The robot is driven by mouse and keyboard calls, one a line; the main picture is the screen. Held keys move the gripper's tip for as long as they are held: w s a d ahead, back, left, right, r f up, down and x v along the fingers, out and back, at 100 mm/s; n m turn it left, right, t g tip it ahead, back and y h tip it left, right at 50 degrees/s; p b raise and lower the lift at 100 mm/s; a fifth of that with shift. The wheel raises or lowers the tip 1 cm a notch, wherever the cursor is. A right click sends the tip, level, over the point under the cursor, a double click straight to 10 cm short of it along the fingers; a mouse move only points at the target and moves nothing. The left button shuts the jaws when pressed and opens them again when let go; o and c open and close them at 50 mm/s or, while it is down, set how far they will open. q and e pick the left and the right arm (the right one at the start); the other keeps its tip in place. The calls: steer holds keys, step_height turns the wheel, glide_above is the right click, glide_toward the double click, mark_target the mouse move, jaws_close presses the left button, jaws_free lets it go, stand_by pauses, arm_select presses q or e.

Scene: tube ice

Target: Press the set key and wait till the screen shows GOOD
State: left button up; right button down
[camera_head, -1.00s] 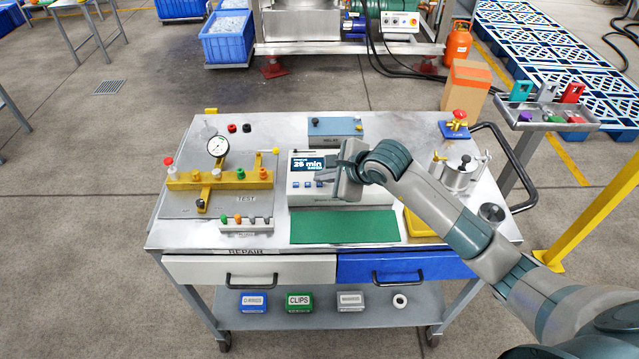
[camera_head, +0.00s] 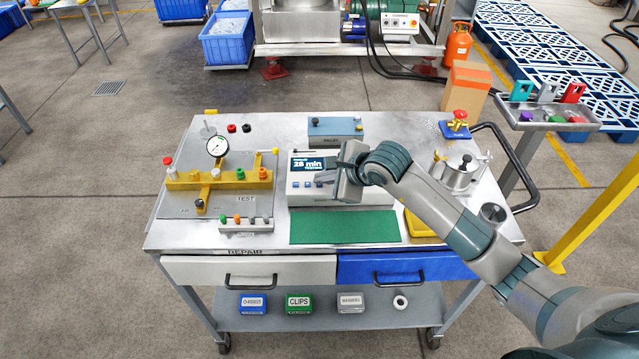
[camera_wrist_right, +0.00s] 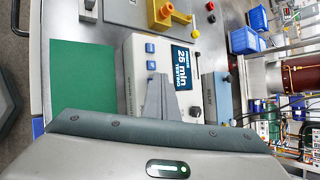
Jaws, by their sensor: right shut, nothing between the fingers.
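The white tester box (camera_head: 325,195) stands on the cart top behind the green mat. Its dark screen (camera_head: 307,165) is lit. In the right wrist view the screen (camera_wrist_right: 184,67) reads "25 min", with smaller text below that looks like "TESTING". Two blue keys (camera_wrist_right: 150,48) show beside the screen; the fingers hide any key under them. My right gripper (camera_head: 322,180) is shut and empty, its tips at the key row below the screen. In the right wrist view the fingertips (camera_wrist_right: 158,84) lie over the panel; whether they touch a key I cannot tell. My left gripper is not in view.
The green mat (camera_head: 344,227) lies empty in front of the tester. A yellow manifold with a gauge (camera_head: 217,147) stands to the left. A blue-grey box (camera_head: 335,128) is behind. A metal pot (camera_head: 459,173) stands to the right, beyond my forearm.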

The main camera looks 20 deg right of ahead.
steer(key=shift+r, duration=0.15)
steer(key=shift+r+p, duration=0.35)
steer(key=shift+r, duration=0.25)
steer(key=shift+r, duration=0.1)
step_height(320, 180, up, 5)
steer(key=shift+f+p, duration=0.1)
steer(key=shift+p, duration=1.1)
